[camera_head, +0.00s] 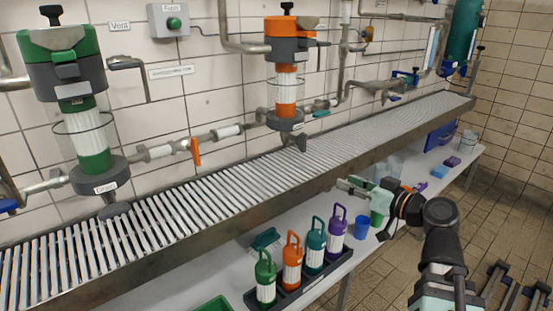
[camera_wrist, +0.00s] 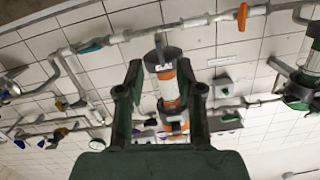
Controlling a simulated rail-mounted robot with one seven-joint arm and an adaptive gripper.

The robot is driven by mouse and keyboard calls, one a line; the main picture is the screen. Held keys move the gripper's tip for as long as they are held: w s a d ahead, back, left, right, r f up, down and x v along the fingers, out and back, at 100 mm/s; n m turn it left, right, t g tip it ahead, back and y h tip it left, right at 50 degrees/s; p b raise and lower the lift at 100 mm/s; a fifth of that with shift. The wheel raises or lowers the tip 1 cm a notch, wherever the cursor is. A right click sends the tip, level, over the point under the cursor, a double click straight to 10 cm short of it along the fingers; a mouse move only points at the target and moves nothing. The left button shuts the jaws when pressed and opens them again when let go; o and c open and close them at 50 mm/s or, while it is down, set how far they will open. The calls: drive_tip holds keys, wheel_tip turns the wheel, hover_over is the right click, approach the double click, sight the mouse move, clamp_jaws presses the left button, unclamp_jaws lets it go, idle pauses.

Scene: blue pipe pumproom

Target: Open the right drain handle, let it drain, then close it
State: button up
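The right filter unit (camera_head: 286,85) has an orange and grey body and hangs on the wall behind the slatted metal trough. Its dark drain outlet (camera_head: 297,139) points down over the slats. A separate drain handle cannot be clearly made out there. My gripper (camera_head: 345,187) is in front of the trough's front edge, to the right of and lower than this outlet, well apart from it. In the wrist view, which looks upside down, the green fingers (camera_wrist: 160,80) are spread apart and empty. The right filter unit (camera_wrist: 168,88) shows between them in the distance.
The left green filter unit (camera_head: 83,130) has a "Drain" label on its base. An orange pipe handle (camera_head: 195,151) sits between the units. The trough (camera_head: 200,213) slants across the view. Bottles (camera_head: 292,262) and a blue cup (camera_head: 361,227) stand on the shelf below.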

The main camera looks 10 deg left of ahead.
drive_tip(key=r+t, duration=0.1)
drive_tip(key=r, duration=0.1)
drive_tip(key=n+p, duration=0.1)
drive_tip(key=p, duration=0.6)
approach(305, 150)
drive_tip(key=shift+y, duration=0.3)
drive_tip(key=x, duration=1)
drive_tip(key=shift+w+d+f, duration=0.1)
drive_tip(key=shift+w+f, duration=0.1)
drive_tip(key=shift+f, duration=0.05)
clamp_jaws()
